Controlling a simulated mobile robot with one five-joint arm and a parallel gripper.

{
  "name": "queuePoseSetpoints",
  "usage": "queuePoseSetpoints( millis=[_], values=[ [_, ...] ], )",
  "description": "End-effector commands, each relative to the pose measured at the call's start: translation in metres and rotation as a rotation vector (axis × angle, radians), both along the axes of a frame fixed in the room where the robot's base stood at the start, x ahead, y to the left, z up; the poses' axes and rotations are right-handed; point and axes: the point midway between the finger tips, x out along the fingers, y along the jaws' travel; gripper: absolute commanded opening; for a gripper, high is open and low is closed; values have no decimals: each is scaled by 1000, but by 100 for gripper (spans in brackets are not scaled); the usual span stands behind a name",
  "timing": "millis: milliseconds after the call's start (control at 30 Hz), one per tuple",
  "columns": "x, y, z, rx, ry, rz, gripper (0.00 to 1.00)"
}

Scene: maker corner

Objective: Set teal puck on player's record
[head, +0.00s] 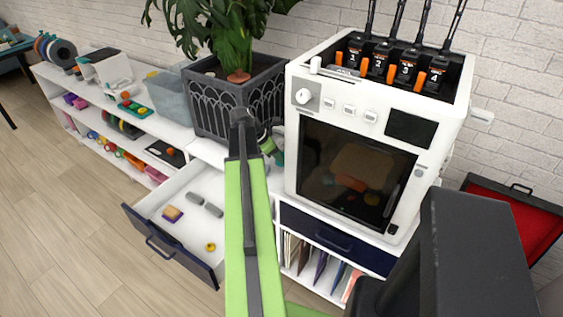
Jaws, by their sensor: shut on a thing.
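My green and dark arm rises through the middle of the head view and bends near the planter. A short green part of it shows just right of the bend. My gripper's fingertips cannot be made out, as the arm and its bend cover that spot. I cannot make out a teal puck anywhere in view. A dark flat unit with a small orange-red spot (168,152) lies on the white shelf unit left of the planter. It may be the player, but it is too small to be sure.
A dark planter (205,105) and a white printer (296,160) stand close behind my arm. A red-lined open case (500,215) is at right. Floor at left is clear.

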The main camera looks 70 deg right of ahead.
Motion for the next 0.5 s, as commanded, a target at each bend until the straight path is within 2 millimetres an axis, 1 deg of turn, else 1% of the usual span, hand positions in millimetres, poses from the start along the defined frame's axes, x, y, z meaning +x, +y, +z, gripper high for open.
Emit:
queuePoseSetpoints(
  millis=[33, 100, 167, 300, 467, 500],
  values=[
    [-2, -1, -19, 0, 0, -4, 0],
    [-5, -4, -29, 0, 0, -9, 0],
    [-8, -8, -29, 0, 0, -12, 0],
    [-7, -8, -24, 0, 0, -11, 0],
    [-9, -9, -29, 0, 0, -13, 0],
    [-9, -9, -29, 0, 0, -13, 49]
  ],
)
